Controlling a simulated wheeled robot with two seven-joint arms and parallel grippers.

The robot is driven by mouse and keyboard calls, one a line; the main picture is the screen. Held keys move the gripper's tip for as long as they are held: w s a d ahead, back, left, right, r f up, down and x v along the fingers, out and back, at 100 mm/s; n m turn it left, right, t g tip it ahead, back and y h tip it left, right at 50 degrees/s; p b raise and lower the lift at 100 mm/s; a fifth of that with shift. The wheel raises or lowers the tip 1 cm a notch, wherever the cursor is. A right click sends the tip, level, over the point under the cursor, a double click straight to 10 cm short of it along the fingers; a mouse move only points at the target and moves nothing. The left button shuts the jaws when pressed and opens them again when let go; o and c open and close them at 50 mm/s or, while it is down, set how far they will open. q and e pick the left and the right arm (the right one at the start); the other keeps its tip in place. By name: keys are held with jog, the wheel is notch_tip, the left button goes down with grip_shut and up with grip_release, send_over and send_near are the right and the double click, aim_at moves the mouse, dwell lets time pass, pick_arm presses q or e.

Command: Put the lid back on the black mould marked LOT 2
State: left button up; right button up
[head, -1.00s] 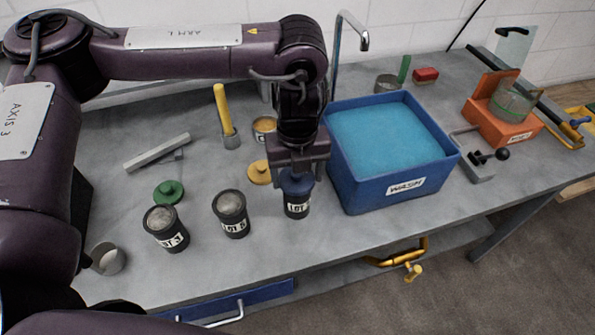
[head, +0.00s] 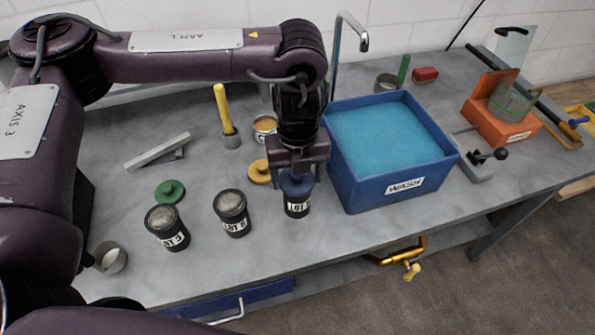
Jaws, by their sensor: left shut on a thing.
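My left gripper (head: 297,172) points down over the rightmost black mould (head: 297,208) and is shut on a blue lid (head: 296,184). The lid sits at the mould's mouth; I cannot tell if it is fully seated. This mould's label reads LOT, its number too small to read surely. Two more black moulds stand to the left, open at the top with grey contents: the middle mould (head: 232,216), its number unclear, and the left mould (head: 167,230), seemingly LOT 3. A green lid (head: 169,191) and a yellow lid (head: 259,172) lie behind them. My right gripper is out of view.
A blue WASH tub (head: 362,180) stands close right of the gripper. Behind are a yellow-handled tool (head: 224,110), a tin (head: 265,128) and a grey bar (head: 158,151). A metal cup (head: 110,257) lies at front left. An orange fixture (head: 497,125) stands far right.

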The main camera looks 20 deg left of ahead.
pick_arm(q)
jog(key=o, duration=1.1)
jog(key=shift+o, duration=0.2)
jog(key=shift+r+p, duration=3.55)
jog(key=shift+p, duration=0.3)
grip_shut()
jog(key=shift+f, duration=0.2)
